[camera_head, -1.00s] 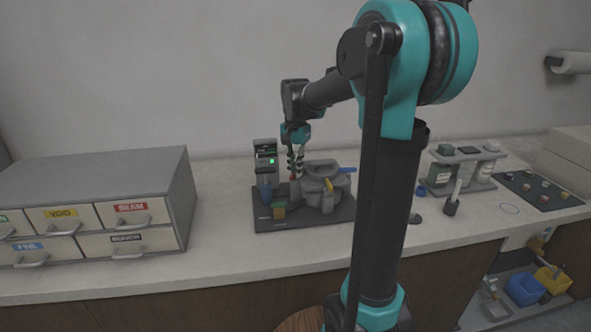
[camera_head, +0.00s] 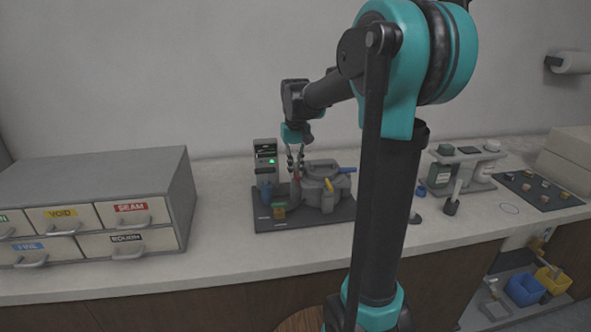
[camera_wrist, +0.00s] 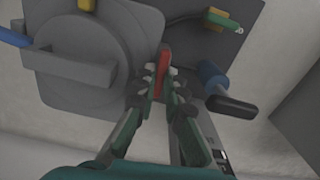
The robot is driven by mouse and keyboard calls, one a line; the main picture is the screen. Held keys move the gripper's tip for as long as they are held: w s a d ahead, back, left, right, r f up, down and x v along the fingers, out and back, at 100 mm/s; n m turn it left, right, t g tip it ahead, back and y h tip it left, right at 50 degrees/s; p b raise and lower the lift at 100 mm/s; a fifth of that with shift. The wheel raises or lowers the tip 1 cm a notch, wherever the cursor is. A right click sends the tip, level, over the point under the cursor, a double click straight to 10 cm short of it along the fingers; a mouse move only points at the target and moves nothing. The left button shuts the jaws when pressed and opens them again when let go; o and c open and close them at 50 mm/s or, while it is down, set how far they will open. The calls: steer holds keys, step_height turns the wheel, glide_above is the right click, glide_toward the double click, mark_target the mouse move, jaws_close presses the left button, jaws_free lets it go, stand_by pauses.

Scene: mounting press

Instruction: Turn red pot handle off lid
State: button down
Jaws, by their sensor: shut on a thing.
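The mounting press (camera_head: 322,188) stands on a dark base plate on the counter. Its round grey lid (camera_wrist: 85,60) shows in the wrist view, with a raised bar across it. The red pot handle (camera_wrist: 164,60) sits at the lid's right edge and points up in that view. My gripper (camera_wrist: 163,76) is shut on the red handle, with a fingertip on each side. In the head view my gripper (camera_head: 295,168) reaches down at the left side of the press, and the red handle there is mostly hidden by the fingers.
Beside the handle are a blue cylinder with a black lever (camera_wrist: 232,104) and a small green-and-yellow part (camera_wrist: 222,20). A blue handle (camera_wrist: 14,37) and a yellow handle (camera_wrist: 87,5) also stick out. A control box (camera_head: 265,155) with a green light stands behind. Drawers (camera_head: 110,200) are at left.

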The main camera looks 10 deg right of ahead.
steer(key=shift+n, duration=0.4)
steer(key=c, duration=1.6)
jaws_free()
step_height(320, 180, up, 12)
